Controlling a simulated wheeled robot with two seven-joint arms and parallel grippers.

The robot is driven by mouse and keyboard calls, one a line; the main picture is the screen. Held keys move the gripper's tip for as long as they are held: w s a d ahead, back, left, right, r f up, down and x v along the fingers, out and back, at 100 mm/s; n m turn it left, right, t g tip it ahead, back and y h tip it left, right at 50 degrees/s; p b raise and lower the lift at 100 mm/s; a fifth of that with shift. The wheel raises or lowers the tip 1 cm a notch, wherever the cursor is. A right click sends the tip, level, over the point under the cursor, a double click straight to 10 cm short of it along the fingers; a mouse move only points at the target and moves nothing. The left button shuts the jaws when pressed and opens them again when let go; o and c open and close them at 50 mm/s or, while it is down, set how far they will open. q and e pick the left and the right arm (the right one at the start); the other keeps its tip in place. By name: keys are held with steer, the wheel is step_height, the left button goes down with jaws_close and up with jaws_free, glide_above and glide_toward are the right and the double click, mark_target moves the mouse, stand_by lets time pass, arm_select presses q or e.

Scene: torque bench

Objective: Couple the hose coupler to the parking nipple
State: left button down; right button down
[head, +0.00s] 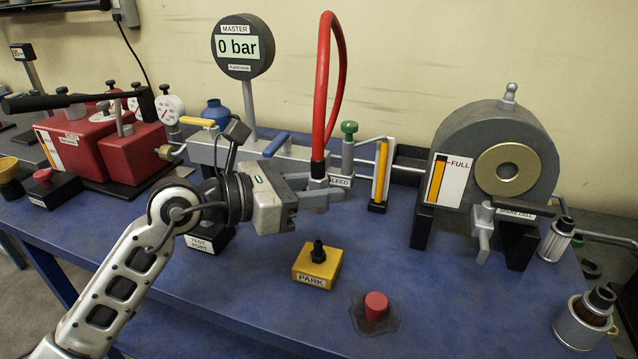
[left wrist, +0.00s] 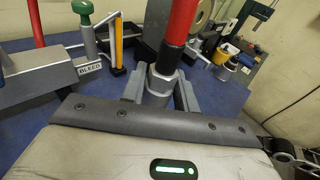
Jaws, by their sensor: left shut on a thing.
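My left gripper (head: 318,194) is shut on the silver hose coupler (head: 317,181) at the lower end of the red hose (head: 323,85). The hose arches up from the coupler and back down behind it. In the left wrist view the coupler (left wrist: 159,88) stands between the two grey fingers (left wrist: 160,100), with the red hose (left wrist: 181,25) above it. The parking nipple (head: 318,252) is a dark upright fitting on a yellow block (head: 317,271) marked PARK. The coupler is held above and apart from it, toward the back. My right gripper is not in view.
A red cap (head: 375,305) sits in a dark puddle right of the PARK block. The TEST PORT block (head: 205,240) is partly behind my arm. The grey manifold (head: 290,160) and green-knobbed bleed valve (head: 348,150) stand behind.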

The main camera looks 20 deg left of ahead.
mark_target(318, 241)
arm_select(q)
steer(key=shift+f+b, duration=0.35)
steer(key=shift+f, duration=0.05)
steer(key=shift+f+b, duration=0.6)
steer(key=shift+f, duration=0.05)
step_height(318, 241, down, 4)
steer(key=b, duration=0.3)
steer(key=shift+r, duration=0.25)
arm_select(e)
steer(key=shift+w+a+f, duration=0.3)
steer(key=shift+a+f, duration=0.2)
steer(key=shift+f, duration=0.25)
arm_select(q)
steer(key=shift+f, duration=0.25)
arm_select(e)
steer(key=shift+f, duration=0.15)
arm_select(q)
steer(key=shift+f, duration=0.35)
steer(key=shift+f, duration=0.25)
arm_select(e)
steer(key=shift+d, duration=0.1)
